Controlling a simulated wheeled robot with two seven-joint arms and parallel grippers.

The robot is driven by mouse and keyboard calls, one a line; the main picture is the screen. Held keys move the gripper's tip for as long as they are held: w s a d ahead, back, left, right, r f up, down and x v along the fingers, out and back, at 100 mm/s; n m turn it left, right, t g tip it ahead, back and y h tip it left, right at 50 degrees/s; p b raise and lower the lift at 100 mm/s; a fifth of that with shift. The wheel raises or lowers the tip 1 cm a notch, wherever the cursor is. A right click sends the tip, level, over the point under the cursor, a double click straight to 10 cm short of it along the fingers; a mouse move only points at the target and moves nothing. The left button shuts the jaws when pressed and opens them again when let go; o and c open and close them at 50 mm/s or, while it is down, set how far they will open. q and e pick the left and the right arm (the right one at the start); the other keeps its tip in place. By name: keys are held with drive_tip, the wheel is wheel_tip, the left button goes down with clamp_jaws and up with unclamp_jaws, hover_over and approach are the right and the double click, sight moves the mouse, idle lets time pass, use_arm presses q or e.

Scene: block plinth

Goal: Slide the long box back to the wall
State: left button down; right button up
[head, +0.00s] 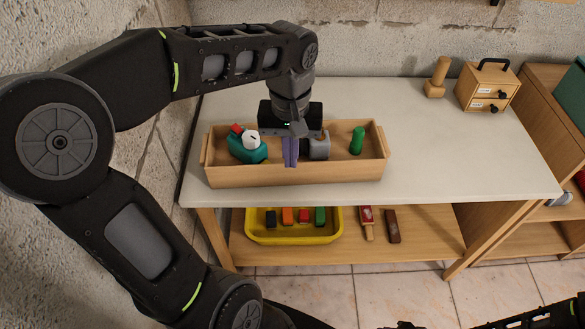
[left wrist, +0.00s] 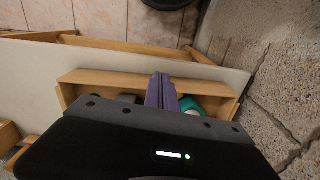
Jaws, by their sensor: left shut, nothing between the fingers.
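The long wooden box (head: 300,174) stands on the white tabletop, with bare tabletop between its back and the wall. It also shows in the left wrist view (left wrist: 120,82). My left gripper (head: 290,163) is over the middle of the box, pointing down. Its purple fingers (left wrist: 161,92) are shut together with nothing between them, and reach down to the box's near side; their tips seem to be inside, but contact with the wall is unclear. In the box are a teal piece (head: 246,153), a white round piece, a red piece, a grey piece (head: 319,148) and a green cylinder (head: 357,140).
The tabletop (head: 450,150) is clear right of the box. A wooden post (head: 438,75) and a small drawer chest (head: 487,87) stand at the back right. A stone wall (head: 400,42) runs behind, another at the left. A yellow tray (head: 293,237) is on the shelf below.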

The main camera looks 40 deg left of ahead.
use_arm(q)
drive_tip(key=shift+f, duration=0.1)
drive_tip(key=f, duration=0.3)
drive_tip(key=w+a+f, duration=0.1)
drive_tip(key=f, duration=0.2)
drive_tip(key=w+f+p, duration=0.1)
drive_tip(key=f, duration=0.2)
drive_tip(key=shift+w+a+f, duration=0.2)
drive_tip(key=shift+a+f, duration=0.05)
drive_tip(key=shift+f, duration=0.05)
drive_tip(key=shift+w+a+f, duration=0.1)
drive_tip(key=shift+w+a, duration=0.25)
drive_tip(key=shift+w, duration=0.15)
